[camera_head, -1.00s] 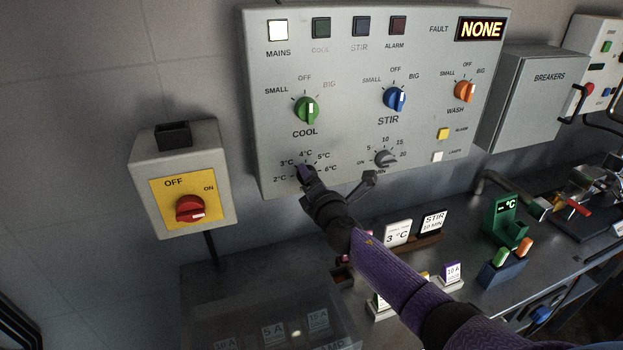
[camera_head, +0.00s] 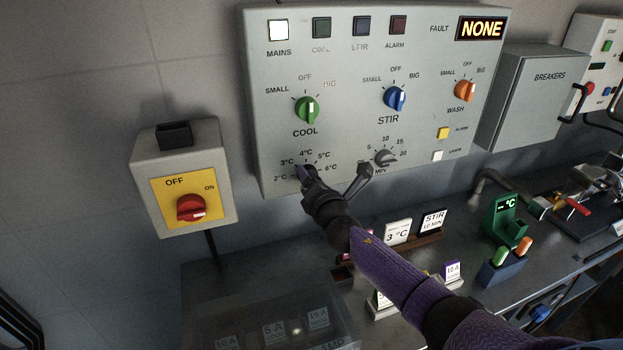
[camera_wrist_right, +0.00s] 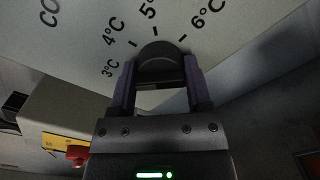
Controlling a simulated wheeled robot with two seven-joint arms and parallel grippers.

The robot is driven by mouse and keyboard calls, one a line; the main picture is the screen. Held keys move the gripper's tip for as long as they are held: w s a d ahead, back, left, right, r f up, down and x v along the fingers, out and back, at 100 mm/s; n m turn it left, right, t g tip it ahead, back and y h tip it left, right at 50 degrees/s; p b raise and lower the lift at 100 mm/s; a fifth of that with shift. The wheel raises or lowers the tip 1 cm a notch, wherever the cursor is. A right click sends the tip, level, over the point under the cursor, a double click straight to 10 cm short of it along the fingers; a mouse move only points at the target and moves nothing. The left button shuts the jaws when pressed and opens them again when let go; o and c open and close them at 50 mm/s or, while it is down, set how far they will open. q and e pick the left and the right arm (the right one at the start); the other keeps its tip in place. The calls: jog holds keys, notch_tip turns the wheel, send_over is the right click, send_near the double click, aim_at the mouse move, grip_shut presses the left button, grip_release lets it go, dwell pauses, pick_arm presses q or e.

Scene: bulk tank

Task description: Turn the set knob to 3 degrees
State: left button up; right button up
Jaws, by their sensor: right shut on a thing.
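The set knob shows in the right wrist view as a dark round knob (camera_wrist_right: 158,52) below the printed 3 to 6 °C marks. My right gripper (camera_wrist_right: 158,78) is shut on it, one purple finger on each side. In the head view my right gripper (camera_head: 305,176) covers most of the knob, under the COOL switch (camera_head: 307,110) on the grey control panel (camera_head: 345,125). I cannot tell which mark the knob points to. My left gripper is not in view.
The minute dial (camera_head: 385,158) is close to the right of my wrist. A red OFF/ON switch (camera_head: 190,208) is on the wall at left.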

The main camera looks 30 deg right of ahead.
jog(key=o, duration=1.3)
jog(key=shift+c, duration=0.2)
jog(key=p+v, duration=0.2)
jog(key=v, duration=0.8)
jog(key=shift+p, duration=0.3)
jog(key=shift+f, duration=0.1)
